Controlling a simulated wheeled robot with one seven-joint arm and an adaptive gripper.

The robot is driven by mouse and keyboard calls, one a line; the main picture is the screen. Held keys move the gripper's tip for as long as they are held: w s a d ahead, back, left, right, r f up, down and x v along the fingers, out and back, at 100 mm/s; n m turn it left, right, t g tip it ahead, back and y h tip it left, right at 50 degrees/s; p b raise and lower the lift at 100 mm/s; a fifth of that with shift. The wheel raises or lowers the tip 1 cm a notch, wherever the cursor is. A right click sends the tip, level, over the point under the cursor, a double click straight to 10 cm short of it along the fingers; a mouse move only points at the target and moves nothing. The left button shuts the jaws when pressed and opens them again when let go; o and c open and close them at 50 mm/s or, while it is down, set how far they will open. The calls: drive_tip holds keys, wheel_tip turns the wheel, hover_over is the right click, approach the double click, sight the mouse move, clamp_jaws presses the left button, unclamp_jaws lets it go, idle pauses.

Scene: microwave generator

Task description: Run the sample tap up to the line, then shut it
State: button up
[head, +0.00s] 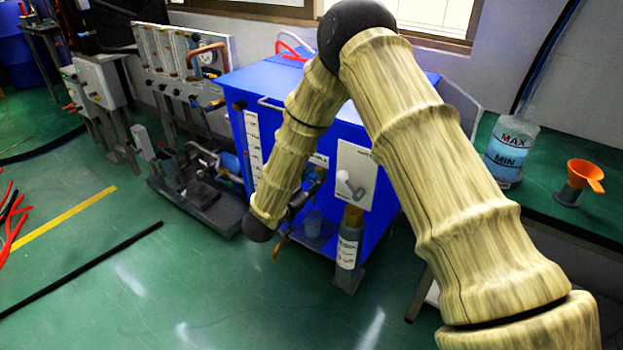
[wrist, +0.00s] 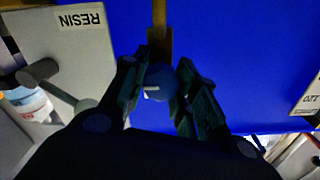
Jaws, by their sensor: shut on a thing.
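In the wrist view my gripper (wrist: 170,88) has its two dark fingers on either side of a round blue tap knob (wrist: 158,82) with a small white mark. The fingers are shut on it. A brass stem (wrist: 159,42) runs from the knob across the blue cabinet face. In the head view my gripper (head: 304,193) is at the front of the blue cabinet (head: 285,85), partly hidden by my arm. A small bluish clear cup (head: 312,221) stands low in front of the cabinet, below my gripper. Its line and level are too small to make out.
A MAX/MIN bottle (head: 511,152) and orange funnel (head: 585,175) are at right. Floor at left is mostly open.

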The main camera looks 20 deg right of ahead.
drive_tip(key=shift+r+n+p, duration=0.2)
drive_tip(key=shift+n+p, duration=0.6)
drive_tip(key=shift+p, duration=0.45)
drive_tip(key=shift+f+n+p, duration=0.1)
drive_tip(key=shift+n+p, duration=0.9)
drive_tip(key=shift+p, duration=0.05)
drive_tip(key=shift+f+n, duration=0.2)
drive_tip(key=shift+n, duration=0.2)
drive_tip(key=o, duration=1)
drive_tip(key=shift+s, duration=0.1)
drive_tip(key=v, duration=1.2)
